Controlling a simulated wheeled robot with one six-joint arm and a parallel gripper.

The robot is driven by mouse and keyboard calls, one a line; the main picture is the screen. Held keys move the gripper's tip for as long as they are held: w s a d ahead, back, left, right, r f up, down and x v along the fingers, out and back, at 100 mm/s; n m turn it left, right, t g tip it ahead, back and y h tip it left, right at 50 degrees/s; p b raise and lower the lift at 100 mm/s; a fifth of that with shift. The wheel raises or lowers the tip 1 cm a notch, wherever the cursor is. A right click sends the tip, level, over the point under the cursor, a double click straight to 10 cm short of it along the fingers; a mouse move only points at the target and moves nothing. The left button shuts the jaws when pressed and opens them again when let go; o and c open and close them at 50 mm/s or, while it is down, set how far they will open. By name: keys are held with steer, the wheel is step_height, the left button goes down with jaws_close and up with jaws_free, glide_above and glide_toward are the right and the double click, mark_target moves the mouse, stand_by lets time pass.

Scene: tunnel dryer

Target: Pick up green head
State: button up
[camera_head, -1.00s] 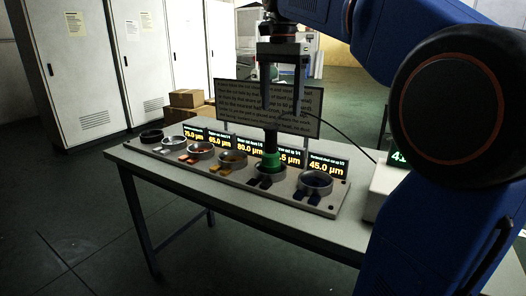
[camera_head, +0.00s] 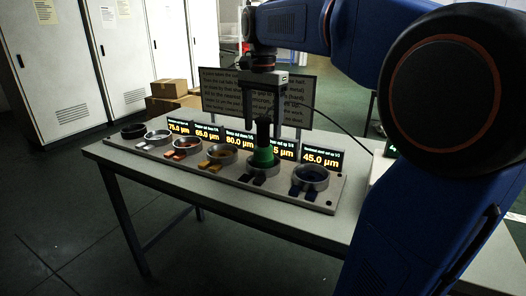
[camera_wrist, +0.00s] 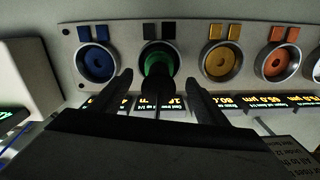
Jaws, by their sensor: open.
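The green head (camera_head: 263,157) is a green collar with a dark stem rising from it. It stands upright at a holder on the tray (camera_head: 220,172), second from the right in the head view. In the wrist view the green head (camera_wrist: 158,66) sits in its ring, with two black tabs beside it. My gripper (camera_head: 263,120) is open above it, its fingers pointing down on either side of the dark stem. In the wrist view the fingertips (camera_wrist: 158,82) lie left and right of the green head, apart from it. Whether either finger touches the stem cannot be told.
Ring holders with blue (camera_head: 311,177), yellow (camera_head: 221,155) and orange (camera_head: 187,146) tabs stand beside it. Lit displays (camera_head: 322,159) and a text board (camera_head: 225,95) stand behind. A pale box (camera_wrist: 22,82) is near the tray's end. The table's front is clear.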

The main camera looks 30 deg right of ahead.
mark_target(263, 144)
steer(key=shift+s+f, duration=0.1)
steer(key=shift+f, duration=3.25)
jaws_close()
